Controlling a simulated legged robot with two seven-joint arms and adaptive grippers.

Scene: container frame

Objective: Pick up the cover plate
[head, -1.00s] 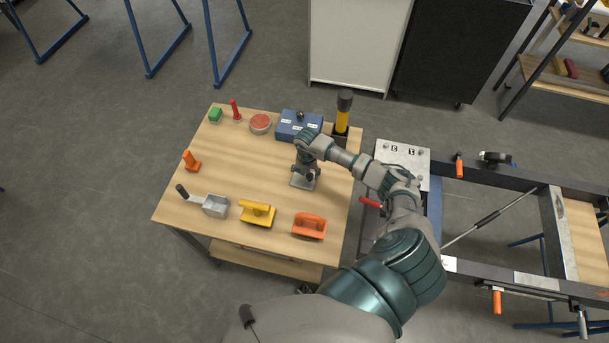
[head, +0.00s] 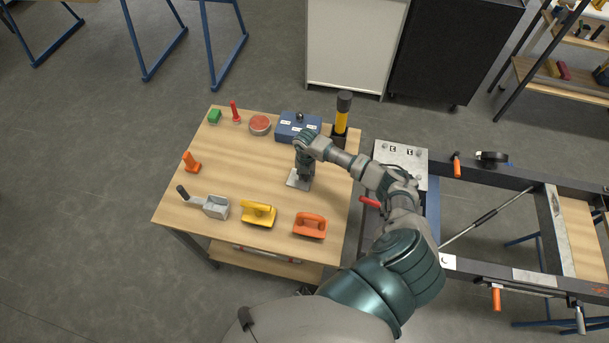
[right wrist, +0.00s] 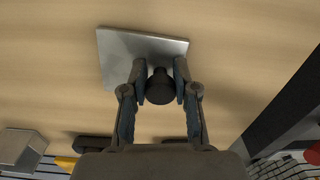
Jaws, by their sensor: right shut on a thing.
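The cover plate (head: 294,181) is a flat grey metal square on the wooden table (head: 250,180), near the table's middle right. In the right wrist view the plate (right wrist: 118,48) has a dark round knob (right wrist: 160,90) standing up from it. My right gripper (head: 304,176) is over the plate, and in the right wrist view its fingers (right wrist: 160,80) are shut on the knob from both sides. The plate looks to be at or very near the tabletop; I cannot tell whether it is lifted. My left gripper is not in view.
Behind the gripper stand a blue box (head: 296,127) and a yellow-black tool (head: 342,118). A yellow float (head: 258,214), an orange float (head: 310,225) and a grey scoop (head: 214,207) lie along the front. A metal frame (head: 500,170) is at right. The table's middle left is clear.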

